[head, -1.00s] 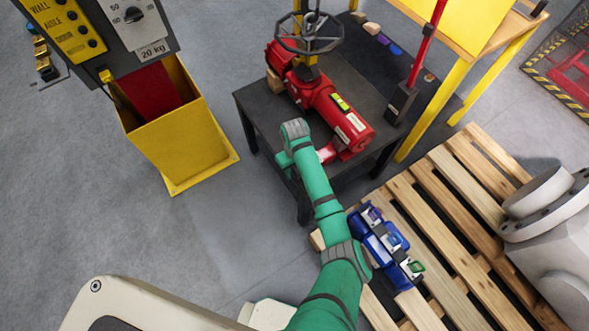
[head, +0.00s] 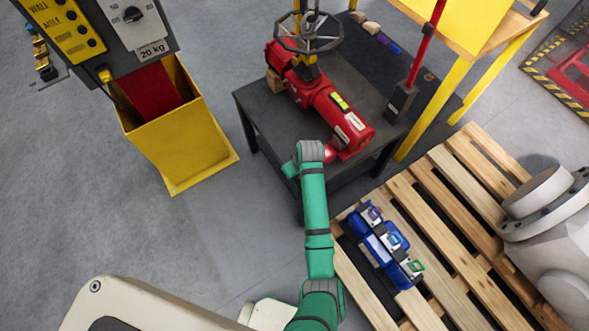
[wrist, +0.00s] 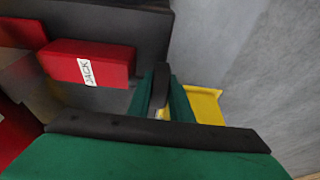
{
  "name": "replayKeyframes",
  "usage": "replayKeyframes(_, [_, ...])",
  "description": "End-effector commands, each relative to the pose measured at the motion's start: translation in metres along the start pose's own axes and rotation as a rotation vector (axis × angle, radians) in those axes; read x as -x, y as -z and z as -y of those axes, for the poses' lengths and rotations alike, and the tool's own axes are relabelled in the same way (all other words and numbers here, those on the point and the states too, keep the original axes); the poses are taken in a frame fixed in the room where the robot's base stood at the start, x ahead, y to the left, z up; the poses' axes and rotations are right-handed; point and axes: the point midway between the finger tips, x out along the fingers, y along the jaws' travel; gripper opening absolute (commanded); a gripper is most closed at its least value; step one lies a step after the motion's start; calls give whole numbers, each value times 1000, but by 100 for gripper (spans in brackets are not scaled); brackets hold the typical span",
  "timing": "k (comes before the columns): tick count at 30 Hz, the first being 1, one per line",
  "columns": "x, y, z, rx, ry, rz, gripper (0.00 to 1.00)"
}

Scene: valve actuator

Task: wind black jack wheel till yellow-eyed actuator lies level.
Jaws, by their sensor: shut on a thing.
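The red actuator (head: 318,95) with its yellow vial (head: 341,102) lies on the dark table. It runs slantwise in the head view, and I cannot read its tilt from above. In the wrist view a red block labelled JACK (wrist: 88,62) stands at left. My gripper (wrist: 163,98) is shut on a narrow black piece (wrist: 160,83), which appears to be the black jack wheel seen edge-on between the green fingers. In the head view my wrist covers the wheel and the fingers, at the table's near edge below the actuator.
A dark handwheel (head: 308,32) tops the actuator. The dark table (head: 255,115) has a red upright lever (head: 420,60) on its right. A yellow bin (head: 190,145) stands left, a wooden pallet (head: 455,185) with blue fittings (head: 378,245) right. Grey floor is free between bin and pallet.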

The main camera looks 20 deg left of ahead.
Motion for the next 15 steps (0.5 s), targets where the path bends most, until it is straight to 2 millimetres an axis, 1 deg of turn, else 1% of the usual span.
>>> replayKeyframes(2, [-1, -2, 3, -9, 5, -62, 0])
replayKeyframes(15, [-4, -7, 2, -7, 3, -434, 0])
